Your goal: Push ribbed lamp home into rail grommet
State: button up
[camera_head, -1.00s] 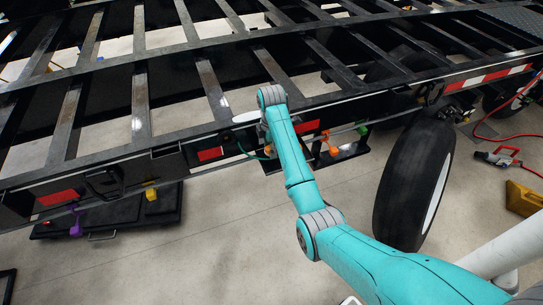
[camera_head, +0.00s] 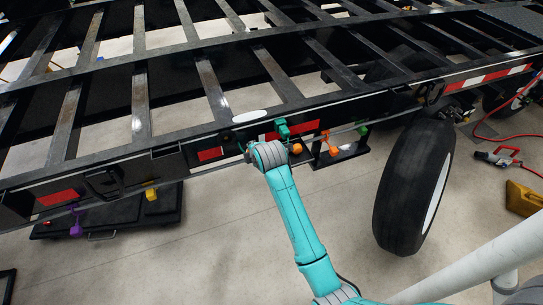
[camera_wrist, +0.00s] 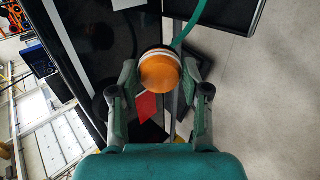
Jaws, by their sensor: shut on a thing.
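An orange round lamp (camera_wrist: 160,72) with a pale rim sits between the fingers of my gripper (camera_wrist: 160,82) in the wrist view. The gripper is shut on it. A green cable (camera_wrist: 190,25) runs up and right from behind the lamp. Ribs on the lamp cannot be made out. The black trailer rail (camera_wrist: 83,45) lies beyond it. The rail (camera_head: 120,176) also crosses the head view, where my wrist hides the lamp and most of the gripper. The grommet cannot be made out, and I cannot tell whether the lamp touches it.
Orange pieces (camera_head: 332,149) and another green piece (camera_head: 362,130) are further right. A tyre (camera_head: 413,185) stands at right. Yellow (camera_head: 151,194) and purple (camera_head: 75,228) pieces are at left. Floor before the rail is open.

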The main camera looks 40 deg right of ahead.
jog(key=shift+a+r+t+h, duration=1)
jog(key=shift+a+t+h, duration=0.2)
jog(key=shift+a+t, duration=2.8)
jog(key=shift+t, duration=0.3)
jog(key=shift+d+x, duration=0.15)
jog(key=shift+x, duration=1.1)
jog(key=shift+d+x, duration=0.1)
jog(key=shift+x, duration=1.15)
jog(key=shift+w+d+r, duration=0.1)
jog(key=shift+w, duration=0.4)
jog(key=o, duration=1.3)
jog(key=shift+s, duration=0.1)
